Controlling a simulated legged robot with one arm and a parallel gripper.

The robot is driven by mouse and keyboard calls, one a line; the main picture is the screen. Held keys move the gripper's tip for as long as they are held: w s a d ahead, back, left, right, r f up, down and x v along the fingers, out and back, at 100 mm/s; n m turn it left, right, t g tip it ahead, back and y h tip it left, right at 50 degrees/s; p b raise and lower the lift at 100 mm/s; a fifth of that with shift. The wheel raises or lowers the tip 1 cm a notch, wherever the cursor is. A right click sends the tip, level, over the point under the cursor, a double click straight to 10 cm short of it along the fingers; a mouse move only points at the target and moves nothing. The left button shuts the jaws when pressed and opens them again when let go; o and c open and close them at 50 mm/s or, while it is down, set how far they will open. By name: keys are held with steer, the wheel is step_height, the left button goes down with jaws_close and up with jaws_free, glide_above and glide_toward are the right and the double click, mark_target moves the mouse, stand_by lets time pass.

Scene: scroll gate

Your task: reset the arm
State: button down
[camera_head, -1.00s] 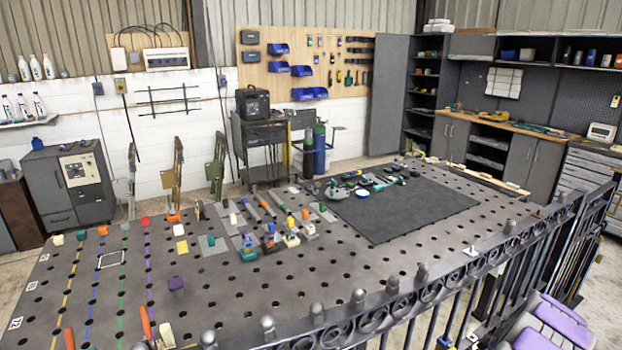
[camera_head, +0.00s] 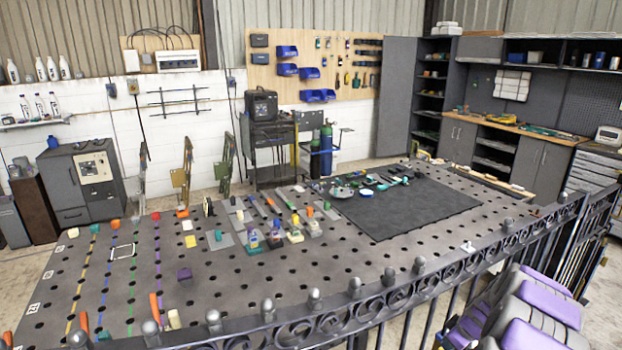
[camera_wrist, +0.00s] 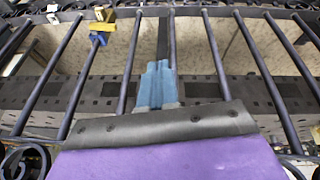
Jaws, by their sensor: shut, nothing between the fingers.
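My gripper (camera_wrist: 155,85) shows in the wrist view as light blue fingers, shut and empty, beyond a dark edge and a purple part of my own arm. The bars of the black scroll gate (camera_wrist: 75,75) stand beyond the fingers; I cannot tell whether they touch. In the head view the gate (camera_head: 400,296) runs from the lower left up to the right, with scroll rings and round finials along its top. Purple and grey parts of my arm (camera_head: 545,308) are at the lower right, close to the gate. The gripper's fingers are not clear there.
Beyond the gate is a wide perforated metal table (camera_head: 330,258) with several tools and coloured blocks. A dark mat (camera_head: 420,208) lies on its right part. A grey cabinet (camera_head: 85,185) and a tool cart (camera_head: 268,140) stand behind. A blue-and-yellow object (camera_wrist: 100,30) shows past the bars.

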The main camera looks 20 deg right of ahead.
steer(key=w+a+r+y, duration=0.1)
steer(key=w+a+r, duration=0.1)
steer(key=a+r, duration=0.45)
steer(key=w+a+r+y, duration=0.1)
steer(key=w+a+r, duration=0.2)
steer(key=a, duration=0.7)
steer(key=s+a+r+g, duration=0.1)
steer(key=s+a+r, duration=0.15)
steer(key=a, duration=0.55)
steer(key=s+a+r+g, duration=0.1)
steer(key=a+r, duration=0.3)
steer(key=a, duration=0.3)
steer(key=s+a+r+g, duration=0.3)
steer(key=s+a+r, duration=0.2)
steer(key=s+a, duration=0.75)
steer(key=s+a+m+g+h, duration=0.1)
steer(key=s+a+m, duration=0.1)
steer(key=s, duration=1.1)
steer(key=shift+s+a+r+m+h, duration=0.3)
steer(key=shift+s+a+r+h, duration=0.1)
steer(key=shift+a, duration=0.15)
steer(key=shift+d, duration=0.1)
